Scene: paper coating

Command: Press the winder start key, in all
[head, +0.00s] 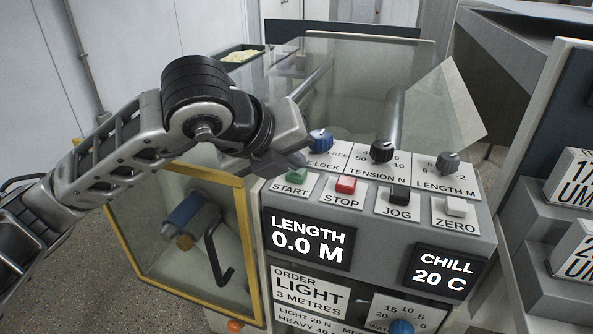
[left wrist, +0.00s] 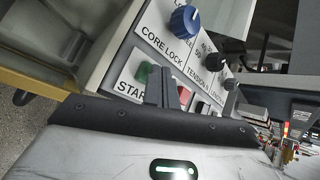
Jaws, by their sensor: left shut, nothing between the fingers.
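The green START key (head: 297,175) is at the left end of the key row on the grey control panel (head: 470,228). My left gripper (head: 299,160) is shut and empty, with its tip just above and behind the green key. In the left wrist view the shut fingers (left wrist: 161,88) stand close to the green key (left wrist: 145,73) and cover part of the view beside it. I cannot tell whether they touch. The display (head: 308,240) reads LENGTH 0.0 M. My right gripper is not in view.
The red STOP key (head: 345,185), black JOG key (head: 400,194) and white ZERO key (head: 456,207) sit to the right. The blue core lock knob (head: 320,140) and black tension knob (head: 382,151) stand close behind. A yellow-framed guard (head: 250,245) is at the left.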

